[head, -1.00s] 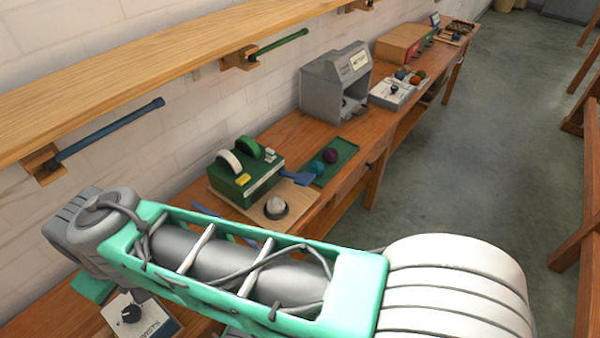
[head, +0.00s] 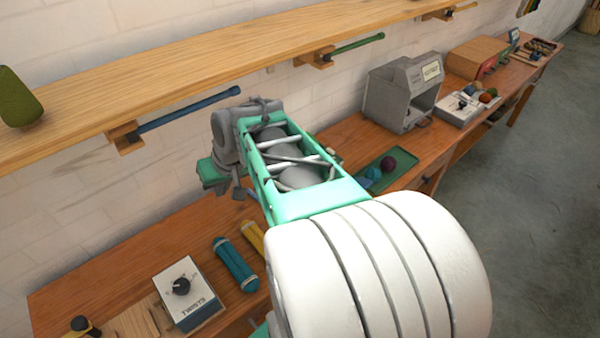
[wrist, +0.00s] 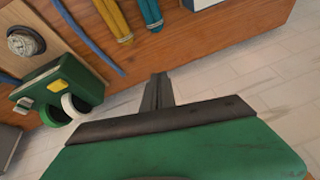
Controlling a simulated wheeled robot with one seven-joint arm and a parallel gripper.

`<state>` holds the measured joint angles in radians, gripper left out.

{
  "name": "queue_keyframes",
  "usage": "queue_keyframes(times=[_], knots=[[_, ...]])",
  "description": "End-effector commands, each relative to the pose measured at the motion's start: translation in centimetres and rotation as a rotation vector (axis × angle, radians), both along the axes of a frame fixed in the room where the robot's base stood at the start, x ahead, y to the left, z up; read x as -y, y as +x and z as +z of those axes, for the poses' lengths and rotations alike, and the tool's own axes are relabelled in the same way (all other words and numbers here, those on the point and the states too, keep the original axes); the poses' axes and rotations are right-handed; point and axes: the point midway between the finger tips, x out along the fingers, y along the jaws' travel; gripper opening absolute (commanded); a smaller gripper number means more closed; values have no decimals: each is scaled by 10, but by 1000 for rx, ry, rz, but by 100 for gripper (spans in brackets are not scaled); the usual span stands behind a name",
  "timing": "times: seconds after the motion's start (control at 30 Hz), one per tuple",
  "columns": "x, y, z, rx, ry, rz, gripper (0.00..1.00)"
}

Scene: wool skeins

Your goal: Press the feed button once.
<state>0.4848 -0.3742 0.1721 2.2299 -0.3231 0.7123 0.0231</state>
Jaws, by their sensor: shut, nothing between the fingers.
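My gripper (wrist: 158,82) is shut and empty in the wrist view, its thin dark fingers together. The green machine with a white and a green wheel (wrist: 68,95) sits at left in the wrist view, apart from the fingers. It carries a yellow block (wrist: 59,87) and a small pale piece (wrist: 24,105); I cannot tell which part is the feed button. A pale wound ball (wrist: 25,42) rests on a wooden board beside the machine. In the head view my arm hides the machine, and my green hand (head: 213,172) is above the bench near the wall.
A TWISTS box with a black knob (head: 187,290), a teal skein (head: 235,264) and a yellow skein (head: 253,236) lie on the bench. A green tray (head: 405,160) holds balls. A grey machine (head: 390,100) stands beyond. A shelf (head: 200,62) with a blue rod (head: 190,108) overhangs.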

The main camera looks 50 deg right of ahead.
Motion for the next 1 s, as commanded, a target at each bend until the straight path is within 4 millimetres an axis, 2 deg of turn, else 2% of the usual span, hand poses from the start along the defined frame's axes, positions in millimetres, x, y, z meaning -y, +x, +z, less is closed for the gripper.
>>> queue_keyframes(times=[0.03, 0.1, 0.2, 0.3, 0.4, 0.53, 0.83, 1.0], knots=[[40, 9, -3, 23, 44, -80, 0], [88, 18, -6, 78, 100, -166, 0], [156, 16, -10, 166, 171, -284, 0], [210, 4, -14, 247, 223, -380, 0], [243, -9, -15, 308, 255, -440, 0], [260, -16, -16, 341, 271, -470, 0], [260, -16, -16, 342, 270, -470, 0], [259, -16, -26, 341, 270, -470, 0]])
